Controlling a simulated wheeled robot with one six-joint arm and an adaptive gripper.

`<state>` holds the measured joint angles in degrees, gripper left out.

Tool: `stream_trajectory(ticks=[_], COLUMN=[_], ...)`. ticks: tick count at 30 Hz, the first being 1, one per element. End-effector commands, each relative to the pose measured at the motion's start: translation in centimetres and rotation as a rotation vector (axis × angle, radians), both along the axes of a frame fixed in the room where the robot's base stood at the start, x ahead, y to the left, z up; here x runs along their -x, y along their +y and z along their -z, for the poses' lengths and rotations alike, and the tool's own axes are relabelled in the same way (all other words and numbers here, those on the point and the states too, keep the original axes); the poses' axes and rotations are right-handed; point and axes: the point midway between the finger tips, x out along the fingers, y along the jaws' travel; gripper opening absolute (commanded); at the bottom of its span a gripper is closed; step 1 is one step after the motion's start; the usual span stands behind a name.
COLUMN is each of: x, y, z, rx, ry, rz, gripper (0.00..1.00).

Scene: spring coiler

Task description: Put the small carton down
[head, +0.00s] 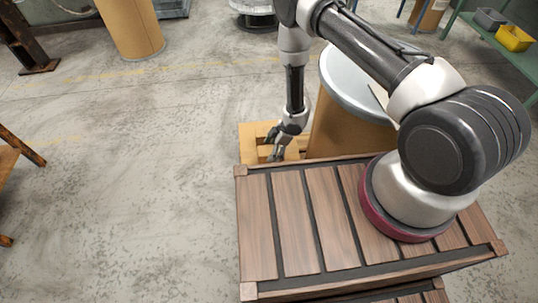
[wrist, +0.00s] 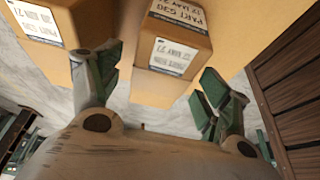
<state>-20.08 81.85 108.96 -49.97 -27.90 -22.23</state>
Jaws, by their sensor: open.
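A small brown carton (wrist: 180,45) with white printed labels shows in the wrist view, just beyond and between my fingertips. My gripper (wrist: 160,88) is open, with a green-padded finger to each side and a visible gap around the carton. I see no firm contact between the fingers and the carton. In the head view my gripper (head: 277,145) points down, low beside the drum. The carton cannot be made out clearly there, as the gripper and arm cover that spot.
A second labelled brown surface (wrist: 80,25) lies close on the left in the wrist view. A tan drum (head: 340,125) with a grey lid stands right of my gripper. A pale wooden structure (head: 250,134) lies under it.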

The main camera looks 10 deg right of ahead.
Motion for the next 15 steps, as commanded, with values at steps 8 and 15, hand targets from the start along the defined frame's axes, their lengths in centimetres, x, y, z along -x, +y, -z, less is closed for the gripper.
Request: stream_trajectory(ticks=[8,15], x=[-0.1,0.0], y=[-2.2,-2.8], z=[-5.3,-6.8], rx=[-0.001,0.0], ry=[-0.001,0.0], rz=[0.003,0.001], gripper=[0.77,0.77])
